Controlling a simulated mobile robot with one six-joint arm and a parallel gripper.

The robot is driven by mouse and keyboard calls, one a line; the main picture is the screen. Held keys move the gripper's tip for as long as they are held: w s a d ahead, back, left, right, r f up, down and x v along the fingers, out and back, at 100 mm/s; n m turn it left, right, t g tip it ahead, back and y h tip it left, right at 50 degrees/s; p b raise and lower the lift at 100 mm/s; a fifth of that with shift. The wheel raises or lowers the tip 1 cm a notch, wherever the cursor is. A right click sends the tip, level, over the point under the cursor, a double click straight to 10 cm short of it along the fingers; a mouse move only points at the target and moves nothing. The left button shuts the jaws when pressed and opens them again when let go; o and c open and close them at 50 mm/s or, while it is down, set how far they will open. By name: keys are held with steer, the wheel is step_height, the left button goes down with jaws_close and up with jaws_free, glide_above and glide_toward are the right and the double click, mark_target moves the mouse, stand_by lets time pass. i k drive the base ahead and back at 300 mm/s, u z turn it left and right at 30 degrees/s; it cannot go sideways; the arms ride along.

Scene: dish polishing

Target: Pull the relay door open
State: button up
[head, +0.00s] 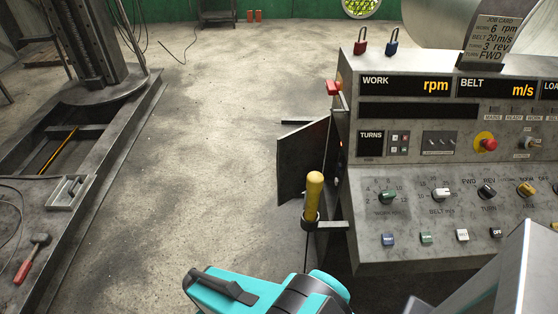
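A dark grey flat panel (304,161), which looks like the relay door, stands out from the left side of the control console (440,260). It is angled away from the console, with a gap between its near edge and the console side. What lies behind it is mostly hidden. No fingers of my gripper show in the head view, so its hold cannot be seen. A teal and black body, seemingly part of my arm, shows at the bottom middle, below and nearer than the panel.
A yellow-handled tool (313,190) stands upright in a ring holder on a bracket in front of the panel. A red knob (333,88) juts from the console's upper left. Red (361,42) and blue (392,42) padlocks sit on top. Floor left of the panel is clear.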

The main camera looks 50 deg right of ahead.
mark_target(300, 152)
steer(key=z, duration=0.05)
steer(key=i, duration=1)
steer(key=u, duration=0.05)
